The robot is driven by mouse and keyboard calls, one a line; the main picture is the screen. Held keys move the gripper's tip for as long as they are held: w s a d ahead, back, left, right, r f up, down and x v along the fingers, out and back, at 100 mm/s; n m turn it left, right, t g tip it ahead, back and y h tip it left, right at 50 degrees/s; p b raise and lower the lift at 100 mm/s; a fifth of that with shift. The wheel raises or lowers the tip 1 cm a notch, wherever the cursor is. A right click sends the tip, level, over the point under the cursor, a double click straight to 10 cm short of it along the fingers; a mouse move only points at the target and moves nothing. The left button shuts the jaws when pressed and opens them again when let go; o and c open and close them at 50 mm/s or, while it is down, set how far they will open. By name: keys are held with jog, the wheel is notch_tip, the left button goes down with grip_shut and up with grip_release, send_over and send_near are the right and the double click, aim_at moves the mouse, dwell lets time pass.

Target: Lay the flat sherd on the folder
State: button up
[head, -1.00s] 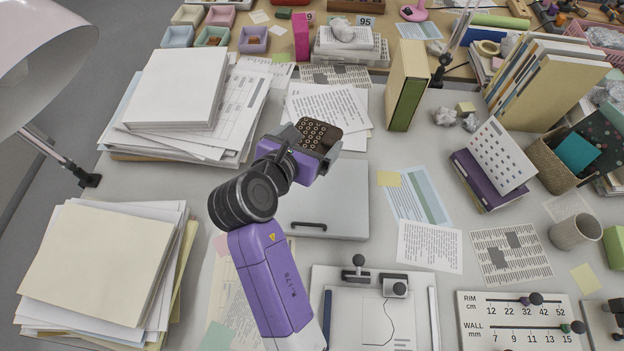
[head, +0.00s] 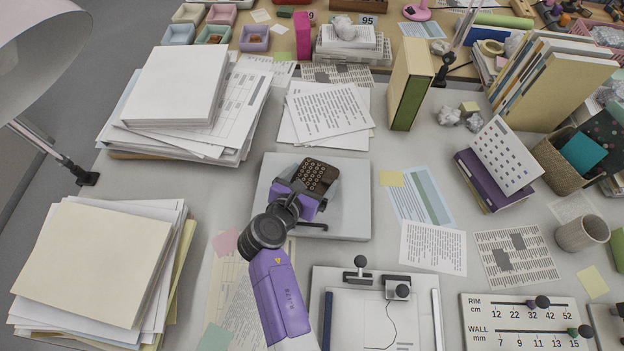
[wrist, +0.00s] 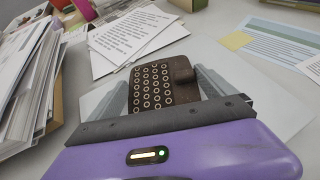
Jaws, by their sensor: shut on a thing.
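The flat sherd (head: 317,176) is a dark brown piece with rows of pale stamped rings. My gripper (head: 312,184) is shut on it, with a grey finger at each side. The wrist view shows the sherd (wrist: 153,88) between the fingers, patterned face up and roughly level. My gripper hides part of the slab.
Paper stacks stand at the left, one topped by a cream cover (head: 95,262), one by white sheets (head: 175,85). Printed sheets (head: 328,108) lie behind the slab. A green-edged upright book (head: 410,85) stands at the back right. A clipboard-like board (head: 375,310) lies in front.

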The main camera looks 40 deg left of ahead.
jog(key=shift+f, duration=0.2)
jog(key=shift+f, duration=0.2)
jog(key=o, duration=1.1)
jog(key=shift+o, duration=0.2)
jog(key=shift+r, duration=0.1)
jog(key=shift+s+r, duration=0.15)
jog(key=p+v, duration=0.1)
jog(key=v, duration=1)
jog(key=shift+s+d+r, duration=0.15)
jog(key=shift+s, duration=0.2)
